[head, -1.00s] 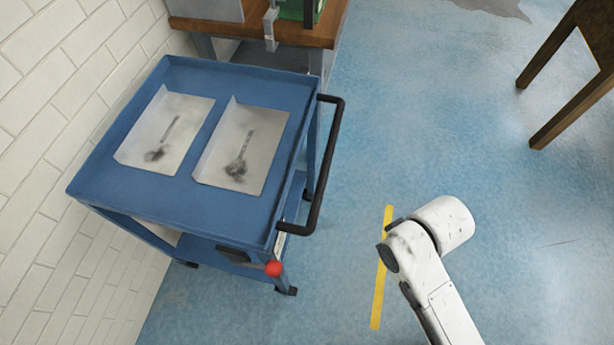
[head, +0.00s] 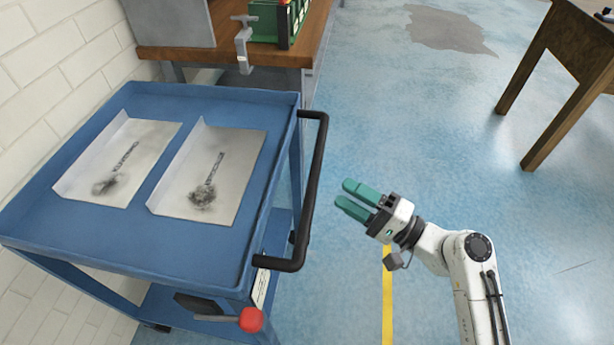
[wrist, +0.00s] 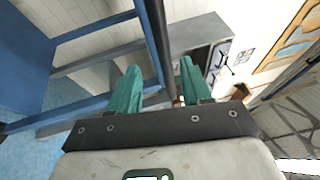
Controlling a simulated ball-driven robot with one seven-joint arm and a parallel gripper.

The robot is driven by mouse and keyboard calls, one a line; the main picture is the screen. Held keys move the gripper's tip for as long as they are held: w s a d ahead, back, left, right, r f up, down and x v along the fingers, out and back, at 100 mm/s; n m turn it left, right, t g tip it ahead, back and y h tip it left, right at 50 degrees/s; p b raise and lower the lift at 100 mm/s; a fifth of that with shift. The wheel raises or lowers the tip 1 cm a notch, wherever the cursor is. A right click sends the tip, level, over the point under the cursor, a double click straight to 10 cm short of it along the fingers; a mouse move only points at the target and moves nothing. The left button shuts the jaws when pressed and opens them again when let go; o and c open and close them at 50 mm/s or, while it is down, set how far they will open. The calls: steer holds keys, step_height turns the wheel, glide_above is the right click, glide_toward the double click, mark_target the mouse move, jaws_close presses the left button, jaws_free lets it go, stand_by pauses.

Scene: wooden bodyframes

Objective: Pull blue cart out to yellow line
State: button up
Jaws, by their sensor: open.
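The blue cart (head: 135,250) stands at the left against the white wall in the head view. Its black handle (head: 314,190) runs along its right side. A lever with a red knob (head: 250,319) sticks out low at its near right corner. My gripper (head: 346,195) is open and empty, a short way right of the handle, its green fingers pointing at it. In the wrist view the handle (wrist: 158,45) shows ahead, between the lines of the two green fingers. The yellow line (head: 387,300) lies on the floor right of the cart, partly hidden by my arm.
Two sheet-metal trays (head: 215,165) with dark marks lie on the cart. A wooden bench (head: 185,53) with a clamp (head: 243,45) stands just behind it. A wooden table (head: 560,70) stands at the far right. The blue floor between cart and table is mostly clear.

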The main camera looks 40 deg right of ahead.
steer(key=p+x, duration=0.1)
steer(key=x, duration=0.9)
steer(key=shift+w+r, duration=0.3)
steer(key=shift+w, duration=0.05)
jaws_close()
